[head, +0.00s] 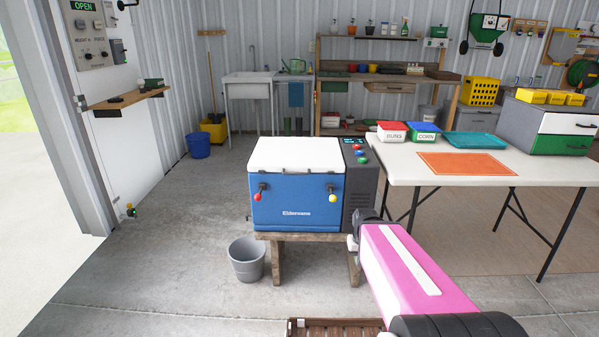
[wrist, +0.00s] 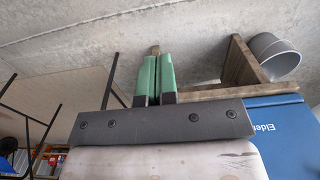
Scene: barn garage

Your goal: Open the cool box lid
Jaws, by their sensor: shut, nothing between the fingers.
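The cool box (head: 300,203) is blue with a white lid (head: 297,152) and stands on a low wooden stand in the middle of the head view. The lid looks shut, lying flat on top. A dark rim or handle bar runs along its front edge. In the head view my pink arm hides the fingers.
A dark panel with coloured buttons (head: 360,180) adjoins the box's right side. A grey bucket (head: 247,260) stands on the floor at front left. A white table (head: 400,172) with bins and an orange mat is at right. The floor at left is clear.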

